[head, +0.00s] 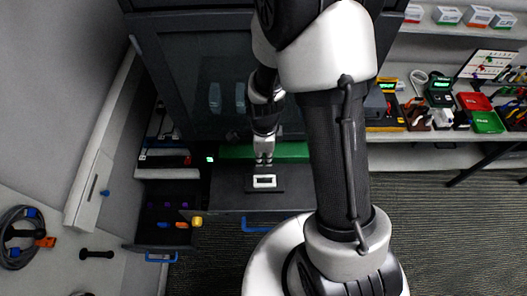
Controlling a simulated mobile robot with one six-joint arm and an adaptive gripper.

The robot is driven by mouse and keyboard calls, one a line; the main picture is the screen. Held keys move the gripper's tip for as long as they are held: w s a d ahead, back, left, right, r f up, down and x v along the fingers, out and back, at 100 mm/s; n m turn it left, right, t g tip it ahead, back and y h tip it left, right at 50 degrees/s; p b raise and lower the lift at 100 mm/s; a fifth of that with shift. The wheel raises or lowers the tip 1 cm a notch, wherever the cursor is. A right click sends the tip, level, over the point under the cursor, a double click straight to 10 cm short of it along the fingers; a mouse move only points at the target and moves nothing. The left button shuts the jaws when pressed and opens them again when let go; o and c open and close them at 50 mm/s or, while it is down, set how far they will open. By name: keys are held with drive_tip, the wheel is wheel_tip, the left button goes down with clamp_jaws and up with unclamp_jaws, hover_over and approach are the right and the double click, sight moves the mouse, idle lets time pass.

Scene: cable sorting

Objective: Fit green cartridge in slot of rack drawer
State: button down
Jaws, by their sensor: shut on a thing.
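In the head view my gripper (264,161) points down over an open dark rack drawer (232,194) that has a blue handle at its front. A long green block (236,152), which looks like the green cartridge, lies crosswise at the back of that drawer, directly at my fingers. My gripper is shut on it as far as I can tell; the contact is small and partly hidden by the fingers. A white rectangular frame (264,182) on a dark plate sits just in front of the fingertips, and may be the slot. I cannot tell how deep the green block sits.
The dark rack cabinet (205,75) stands behind. Another open drawer (150,232) with purple and orange pieces is at left. A yellow piece (197,221) is beside it. A workbench (430,135) with green and red bins is at right. Grey floor lies in front.

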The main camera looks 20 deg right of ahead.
drive_tip(key=f+b, duration=0.1)
drive_tip(key=f, duration=0.2)
drive_tip(key=f+b, duration=0.2)
drive_tip(key=f, duration=0.1)
drive_tip(key=f+b, duration=0.1)
drive_tip(key=f, duration=0.2)
drive_tip(key=shift+s+f, duration=0.3)
drive_tip(key=shift+s, duration=0.15)
drive_tip(key=shift+f+b, duration=0.15)
drive_tip(key=shift+b, duration=0.6)
idle(1.4)
drive_tip(key=shift+f+b, duration=1.4)
drive_tip(key=shift+b, duration=0.15)
idle(1.5)
idle(0.4)
drive_tip(key=c, duration=1.5)
unclamp_jaws()
